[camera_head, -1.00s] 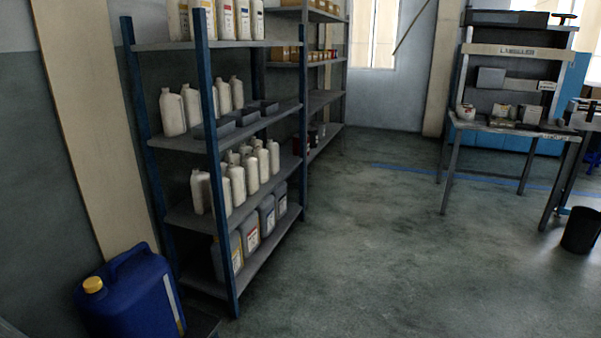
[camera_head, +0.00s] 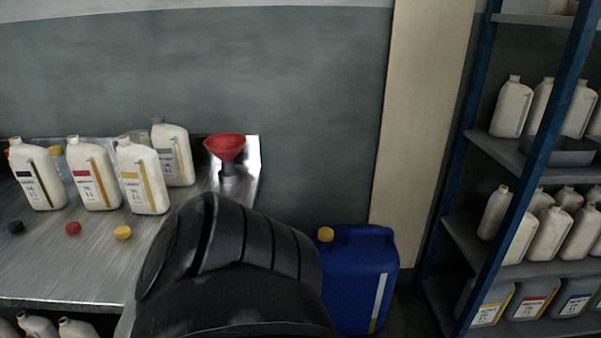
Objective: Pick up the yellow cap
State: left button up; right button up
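A small yellow cap (camera_head: 123,233) lies on the metal table (camera_head: 60,275), in front of the white bottle with the yellow label (camera_head: 142,180). A red cap (camera_head: 73,228) and a black cap (camera_head: 15,227) lie in a row to its left. Another yellow cap (camera_head: 326,234) sits on the blue jerrycan (camera_head: 360,280) to the right of the table. A dark, rounded part of my own body fills the lower middle of the view, right of the loose yellow cap. Neither of my grippers is in view.
More white bottles, one with a red label (camera_head: 95,178), stand behind the caps. A red funnel (camera_head: 225,148) stands near the table's right end. A blue-framed shelf (camera_head: 541,156) with bottles is at the right. The table's front area is clear.

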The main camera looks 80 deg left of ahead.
aim_at(124, 232)
jog(key=u, duration=2.65)
